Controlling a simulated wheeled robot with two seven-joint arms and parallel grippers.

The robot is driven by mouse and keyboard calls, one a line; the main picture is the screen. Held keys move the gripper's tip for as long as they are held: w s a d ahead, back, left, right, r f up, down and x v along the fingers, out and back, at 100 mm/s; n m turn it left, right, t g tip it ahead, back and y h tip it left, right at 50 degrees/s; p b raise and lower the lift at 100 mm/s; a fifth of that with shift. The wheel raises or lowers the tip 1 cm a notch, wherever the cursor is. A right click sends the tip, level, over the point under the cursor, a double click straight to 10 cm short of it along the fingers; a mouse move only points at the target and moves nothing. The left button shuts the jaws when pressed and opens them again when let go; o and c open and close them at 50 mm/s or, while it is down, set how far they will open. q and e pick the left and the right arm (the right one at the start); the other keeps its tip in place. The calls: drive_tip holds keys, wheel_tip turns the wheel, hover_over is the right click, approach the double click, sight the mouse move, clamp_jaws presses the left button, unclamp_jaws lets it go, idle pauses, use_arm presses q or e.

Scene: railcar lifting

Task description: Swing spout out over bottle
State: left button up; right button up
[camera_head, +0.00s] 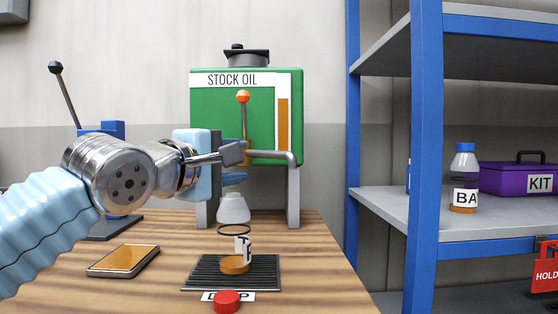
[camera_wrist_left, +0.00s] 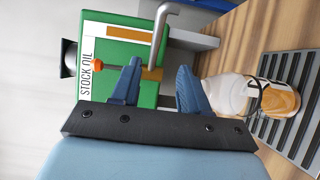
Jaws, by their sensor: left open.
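The green stock oil tank (camera_head: 215,112) stands on grey legs at the back of the bench. Its grey spout (camera_head: 272,154) runs right from a brass fitting (camera_wrist_left: 152,74) and bends down at its right end, to the right of the bottle. The clear bottle (camera_head: 234,209), with amber at its bottom, stands upright on the dark slatted drip tray (camera_head: 203,278); it also shows in the wrist view (camera_wrist_left: 230,92). My left gripper (camera_head: 236,166) is open in front of the spout. In the wrist view its fingers (camera_wrist_left: 160,72) lie either side of the fitting; contact cannot be told.
An orange-knobbed lever (camera_head: 243,97) rises at the tank front. A red button (camera_head: 227,301) is in front of the tray. A tablet-like device (camera_head: 124,261) lies left. A blue-framed shelf (camera_head: 426,150) at right holds a labelled bottle (camera_head: 464,170) and purple kit box (camera_head: 510,178).

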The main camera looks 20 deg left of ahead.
sight(270, 155)
use_arm(q)
drive_tip(key=shift+w+d+r, duration=0.1)
drive_tip(key=shift+w+r, duration=0.2)
drive_tip(key=shift+w, duration=0.2)
drive_tip(key=p+x, duration=0.4)
drive_tip(key=x, duration=0.7)
drive_tip(key=shift+w+p, duration=0.3)
drive_tip(key=shift+p, duration=0.05)
drive_tip(key=shift+w+d, duration=0.15)
drive_tip(key=shift+w, duration=0.2)
drive_tip(key=shift+f, duration=0.1)
drive_tip(key=shift+c, duration=0.2)
clamp_jaws()
